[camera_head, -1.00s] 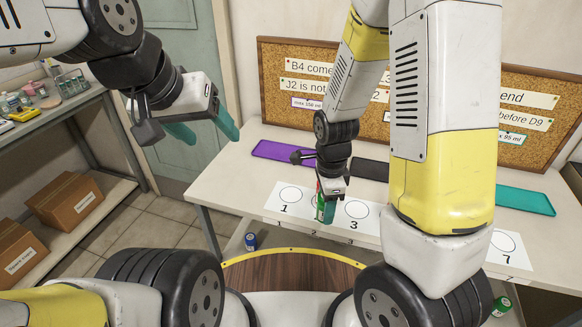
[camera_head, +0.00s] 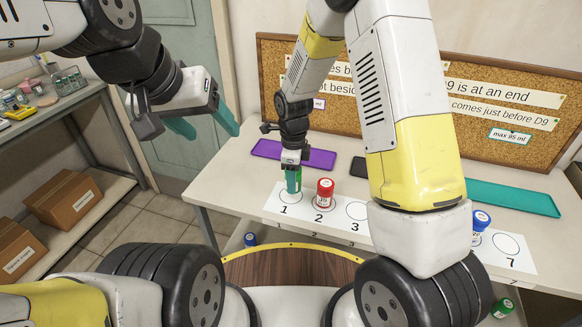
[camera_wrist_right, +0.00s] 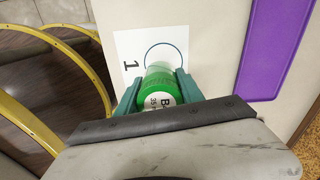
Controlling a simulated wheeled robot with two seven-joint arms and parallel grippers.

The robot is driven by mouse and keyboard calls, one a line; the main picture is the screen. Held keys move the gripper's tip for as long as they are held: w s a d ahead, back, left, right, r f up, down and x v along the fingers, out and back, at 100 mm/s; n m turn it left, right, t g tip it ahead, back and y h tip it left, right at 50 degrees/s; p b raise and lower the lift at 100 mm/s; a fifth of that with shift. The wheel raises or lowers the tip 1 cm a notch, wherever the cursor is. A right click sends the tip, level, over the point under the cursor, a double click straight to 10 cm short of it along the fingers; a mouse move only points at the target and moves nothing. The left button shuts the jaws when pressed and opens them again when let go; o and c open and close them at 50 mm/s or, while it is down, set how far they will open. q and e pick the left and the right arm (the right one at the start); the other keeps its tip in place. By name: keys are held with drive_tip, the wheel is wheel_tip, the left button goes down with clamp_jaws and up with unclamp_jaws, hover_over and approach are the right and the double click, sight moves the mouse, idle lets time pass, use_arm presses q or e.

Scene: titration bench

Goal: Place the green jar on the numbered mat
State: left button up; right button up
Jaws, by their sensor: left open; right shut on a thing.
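My right gripper (camera_head: 292,186) is shut on a green jar (camera_head: 298,178) at circle 1 of the white numbered mat (camera_head: 270,211). In the right wrist view the green jar (camera_wrist_right: 160,86), with a white label partly cut off, sits between the teal fingers of that gripper (camera_wrist_right: 158,92). It covers the near part of circle 1; I cannot tell whether it touches the mat. A red jar (camera_head: 324,194) stands upright on circle 2. My left gripper (camera_head: 205,128) is open and empty, held up left of the table.
A blue jar (camera_head: 481,220) stands near the mat's right end, beside my right arm. Circles 3 and 7 are bare. Purple (camera_head: 294,153) and teal (camera_head: 512,197) trays lie behind the mat. A corkboard (camera_head: 470,85) with notes stands at the back.

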drive_tip(key=shift+w+a, duration=0.4)
drive_tip(key=shift+w, duration=0.15)
drive_tip(key=shift+f, duration=1.8)
drive_tip(key=shift+s, duration=0.1)
drive_tip(key=shift+f, duration=0.15)
drive_tip(key=o, duration=1.4)
